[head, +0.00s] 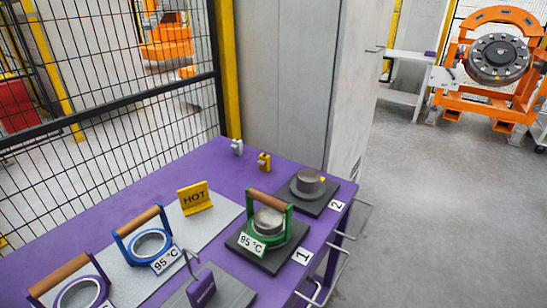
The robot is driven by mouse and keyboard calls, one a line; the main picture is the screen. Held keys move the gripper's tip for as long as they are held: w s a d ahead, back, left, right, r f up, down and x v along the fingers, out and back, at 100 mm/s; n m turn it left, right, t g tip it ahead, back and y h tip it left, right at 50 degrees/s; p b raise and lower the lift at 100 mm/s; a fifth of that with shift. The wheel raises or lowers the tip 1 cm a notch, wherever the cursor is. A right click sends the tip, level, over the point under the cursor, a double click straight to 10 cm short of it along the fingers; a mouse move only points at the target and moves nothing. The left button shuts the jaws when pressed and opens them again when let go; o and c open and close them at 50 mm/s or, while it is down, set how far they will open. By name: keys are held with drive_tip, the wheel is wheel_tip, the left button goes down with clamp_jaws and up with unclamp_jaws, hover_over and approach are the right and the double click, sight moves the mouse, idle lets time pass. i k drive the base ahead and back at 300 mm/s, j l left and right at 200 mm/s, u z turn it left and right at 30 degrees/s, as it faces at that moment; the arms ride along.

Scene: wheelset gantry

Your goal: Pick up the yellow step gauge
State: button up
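The yellow step gauge (264,162) appears to be the small yellow block with a grey part, upright near the back edge of the purple table (205,164). It is small in the picture, so its detail is hard to tell. A similar light grey block (237,147) stands just to its left, apart from it. My gripper is not in view.
Nearer are green (274,238), blue (143,240) and purple (80,290) handled rings. A metal cylinder (308,181) sits to the right. Fence (110,110) and grey cabinet (285,80) stand behind; floor is clear right.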

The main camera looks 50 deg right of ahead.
sight(264, 162)
drive_tip(key=l, duration=1.3)
